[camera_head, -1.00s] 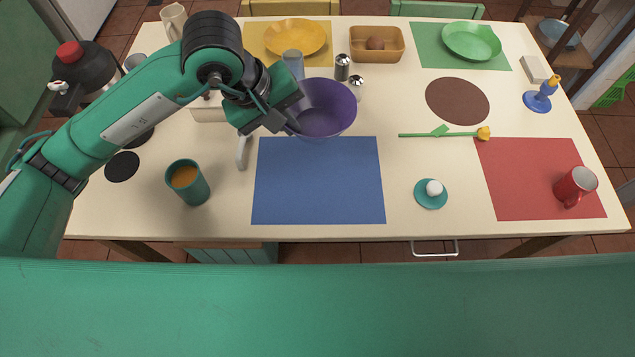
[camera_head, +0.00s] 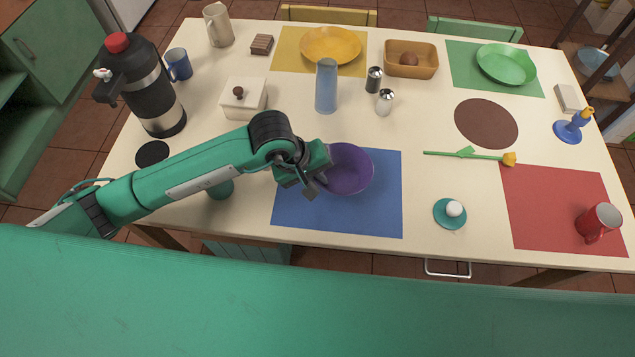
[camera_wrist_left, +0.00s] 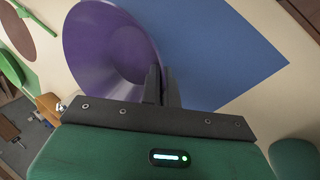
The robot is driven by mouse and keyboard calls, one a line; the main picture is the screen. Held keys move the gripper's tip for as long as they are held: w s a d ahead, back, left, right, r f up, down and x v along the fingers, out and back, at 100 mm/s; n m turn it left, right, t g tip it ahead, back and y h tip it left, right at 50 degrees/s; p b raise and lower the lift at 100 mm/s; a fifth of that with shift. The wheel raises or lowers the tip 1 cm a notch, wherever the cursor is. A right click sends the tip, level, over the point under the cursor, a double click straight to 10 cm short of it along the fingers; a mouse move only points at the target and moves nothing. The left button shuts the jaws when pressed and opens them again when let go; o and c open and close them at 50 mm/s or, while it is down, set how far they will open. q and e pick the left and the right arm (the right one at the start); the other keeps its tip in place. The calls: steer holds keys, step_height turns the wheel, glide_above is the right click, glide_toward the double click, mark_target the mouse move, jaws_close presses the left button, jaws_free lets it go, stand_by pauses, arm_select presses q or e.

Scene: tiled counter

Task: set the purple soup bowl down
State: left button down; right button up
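The purple soup bowl (camera_head: 350,172) is over the blue placemat (camera_head: 380,215) in the head view, close to upright. My left gripper (camera_head: 318,180) is shut on the bowl's left rim. In the left wrist view the bowl (camera_wrist_left: 105,45) shows beside my left gripper's fingers (camera_wrist_left: 162,88), which are close together at its rim, with the blue placemat (camera_wrist_left: 225,60) below. I cannot tell whether the bowl touches the mat. My right gripper is not in view.
A teal cup (camera_head: 221,190) is partly hidden under my left arm. An egg in a teal holder (camera_head: 450,223) stands right of the blue mat. Salt and pepper shakers (camera_head: 385,102) and a blue glass (camera_head: 326,88) stand behind it. The front of the blue mat is bare.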

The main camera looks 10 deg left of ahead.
mark_target(324, 192)
arm_select(q)
step_height(324, 192, down, 4)
steer(key=shift+r, duration=0.25)
steer(key=shift+f, duration=0.1)
steer(key=shift+f, duration=0.1)
steer(key=c, duration=1.7)
jaws_free()
